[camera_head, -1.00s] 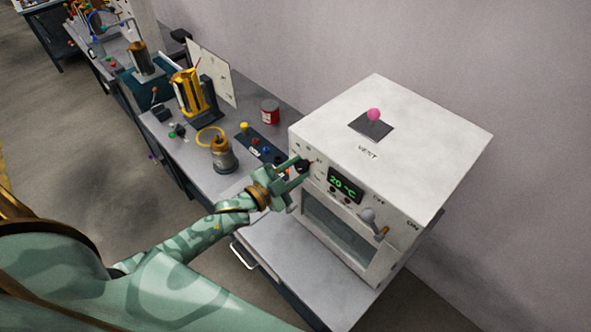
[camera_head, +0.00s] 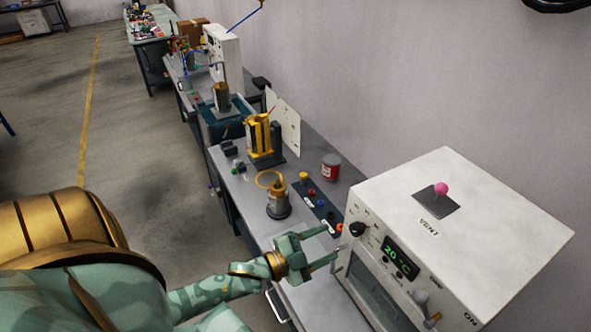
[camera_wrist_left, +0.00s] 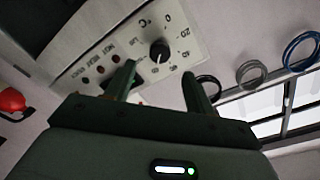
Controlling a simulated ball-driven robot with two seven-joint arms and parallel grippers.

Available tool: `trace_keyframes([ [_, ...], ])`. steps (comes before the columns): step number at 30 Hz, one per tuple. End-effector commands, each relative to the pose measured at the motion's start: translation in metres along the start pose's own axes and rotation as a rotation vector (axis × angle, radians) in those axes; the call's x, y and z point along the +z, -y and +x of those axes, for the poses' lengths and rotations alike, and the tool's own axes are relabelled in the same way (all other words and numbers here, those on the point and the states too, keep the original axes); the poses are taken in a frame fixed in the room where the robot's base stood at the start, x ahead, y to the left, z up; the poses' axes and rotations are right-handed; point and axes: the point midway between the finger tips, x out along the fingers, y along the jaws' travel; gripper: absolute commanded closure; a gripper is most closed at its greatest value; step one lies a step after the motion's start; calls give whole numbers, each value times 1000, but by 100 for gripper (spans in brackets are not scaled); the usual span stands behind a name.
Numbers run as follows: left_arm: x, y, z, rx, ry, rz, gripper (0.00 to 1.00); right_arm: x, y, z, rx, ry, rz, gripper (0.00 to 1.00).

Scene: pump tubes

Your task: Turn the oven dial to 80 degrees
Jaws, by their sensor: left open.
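The oven dial (camera_head: 357,229) is a small black knob on the white oven's front panel (camera_head: 400,232), left of the green display. The display (camera_head: 397,253) reads 20 °C. In the left wrist view the dial (camera_wrist_left: 159,51) sits among printed numbers such as 0, 20 and 40, with a pale mark toward its lower side. My left gripper (camera_head: 331,245) is open and empty, its fingers pointing at the oven, a little left of and below the dial and apart from it. In the left wrist view its fingers (camera_wrist_left: 158,77) frame the area just below the dial. My right gripper is not in view.
A pink vent knob (camera_head: 441,188) stands on the oven top. A lever (camera_head: 421,298) is on the oven front, lower right. A brass-topped container (camera_head: 278,203), a strip of coloured knobs (camera_head: 316,203) and a red can (camera_head: 331,166) stand on the bench behind my gripper.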

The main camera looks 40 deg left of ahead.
Motion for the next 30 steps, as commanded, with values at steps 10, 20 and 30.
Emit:
trace_keyframes([
  [10, 1, -2, -75, 2, 2, -1, 46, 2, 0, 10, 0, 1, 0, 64],
  [20, 0, 0, -86, 0, 0, 0, 46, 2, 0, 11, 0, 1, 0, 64],
  [30, 0, 0, -85, 0, 1, 0, 46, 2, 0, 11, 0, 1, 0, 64],
])
